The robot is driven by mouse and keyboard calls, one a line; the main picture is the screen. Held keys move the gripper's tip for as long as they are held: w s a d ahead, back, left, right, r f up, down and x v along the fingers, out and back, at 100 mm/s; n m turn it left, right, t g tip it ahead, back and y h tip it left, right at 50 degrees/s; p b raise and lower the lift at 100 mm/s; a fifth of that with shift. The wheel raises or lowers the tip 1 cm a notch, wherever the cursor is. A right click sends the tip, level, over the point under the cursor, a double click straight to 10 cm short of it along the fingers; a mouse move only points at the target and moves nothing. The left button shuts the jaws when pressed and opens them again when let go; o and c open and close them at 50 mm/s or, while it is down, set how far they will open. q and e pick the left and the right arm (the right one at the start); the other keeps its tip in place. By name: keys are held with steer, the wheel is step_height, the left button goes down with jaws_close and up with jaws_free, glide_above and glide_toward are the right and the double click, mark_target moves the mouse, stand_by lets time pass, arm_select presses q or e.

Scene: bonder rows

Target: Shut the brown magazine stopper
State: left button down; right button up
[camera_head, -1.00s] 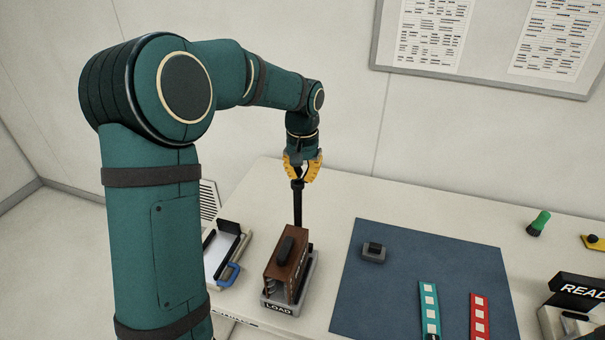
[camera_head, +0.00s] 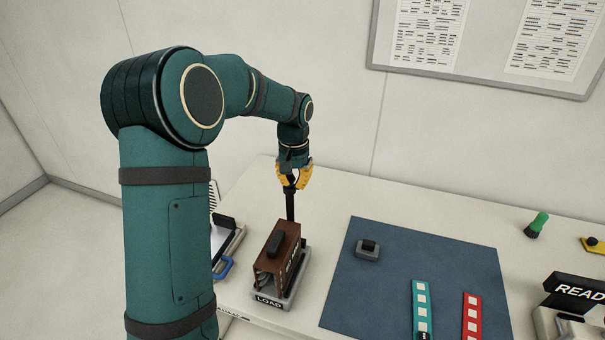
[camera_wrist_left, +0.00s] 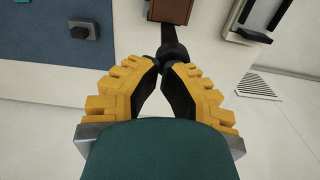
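The brown magazine (camera_head: 270,262) stands upright in a grey dock labelled LOAD (camera_head: 284,301), with a black handle on its top. A black upright lever (camera_head: 290,208), apparently the stopper, rises just behind it; its foot is hidden by the magazine. My left gripper (camera_head: 294,184) is over the lever's top. In the left wrist view the yellow fingers (camera_wrist_left: 162,70) converge and look closed on the lever's black knob (camera_wrist_left: 173,51). The brown magazine (camera_wrist_left: 170,10) shows only at that view's top edge. My right gripper is not in view.
A blue mat (camera_head: 400,275) lies right of the dock, with a small grey block (camera_head: 368,250), a teal strip (camera_head: 420,300) and a red strip (camera_head: 472,315). A tray with a blue handle (camera_head: 223,268) is left of the dock. A green-topped item (camera_head: 537,225) stands at right.

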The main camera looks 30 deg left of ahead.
arm_select(q)
step_height(320, 180, down, 8)
steer(key=b, duration=0.4)
step_height(320, 180, up, 6)
steer(key=p, duration=0.4)
steer(key=shift+a+f, duration=0.1)
steer(key=shift+f, duration=0.1)
step_height(320, 180, up, 9)
steer(key=shift+f, duration=0.1)
steer(key=shift+s, duration=0.1)
